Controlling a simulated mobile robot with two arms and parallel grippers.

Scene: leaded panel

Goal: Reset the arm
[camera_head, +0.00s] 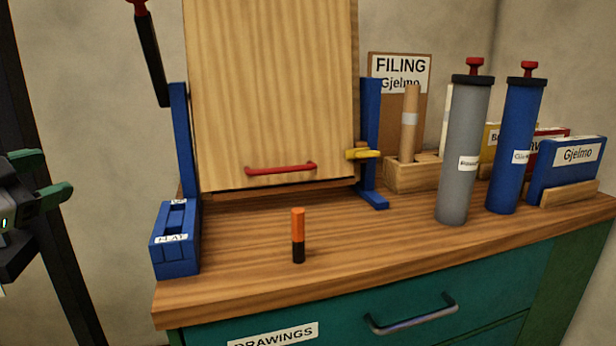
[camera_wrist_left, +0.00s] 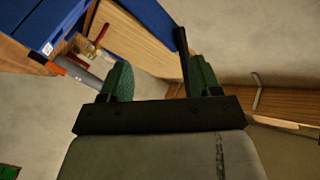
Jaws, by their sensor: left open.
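My left gripper (camera_head: 52,176) is at the left edge of the head view, left of the workbench and apart from everything on it. Its green fingers also show in the left wrist view (camera_wrist_left: 162,76), spread apart with nothing between them. My right gripper is in neither view. The workbench (camera_head: 340,240) has a wooden top over green drawers.
A wooden panel (camera_head: 270,90) with a red handle (camera_head: 281,169) stands between blue supports. A blue box (camera_head: 174,240) sits at the bench's left end, near an upright orange-and-black cylinder (camera_head: 298,235). Grey (camera_head: 464,150) and blue (camera_head: 515,145) tubes stand right.

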